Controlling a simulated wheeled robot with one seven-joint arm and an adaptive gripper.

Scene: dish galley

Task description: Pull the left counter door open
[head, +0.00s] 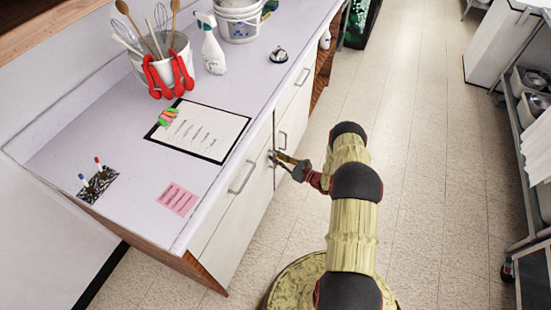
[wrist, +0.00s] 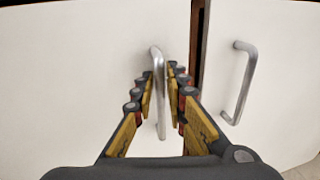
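The left counter door (head: 234,220) is a white panel on the counter's front, and it also fills the left of the wrist view (wrist: 70,90). Its upright metal bar handle (wrist: 159,95) is near its right edge. My gripper (head: 279,159) is at this handle. In the wrist view my gripper's fingers (wrist: 160,74) lie on either side of the bar, close against it. The right door (wrist: 280,80) has its own bar handle (wrist: 240,85), clear of my fingers. A dark gap shows between the doors; I cannot tell whether the left door is slightly ajar.
The countertop (head: 110,150) holds a utensil crock (head: 170,60), spray bottle (head: 212,50), clipboard (head: 205,130) and pink note (head: 177,199). A drawer handle (head: 242,177) is left of my gripper. The tiled floor (head: 420,150) is open; a rack (head: 520,170) stands at right.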

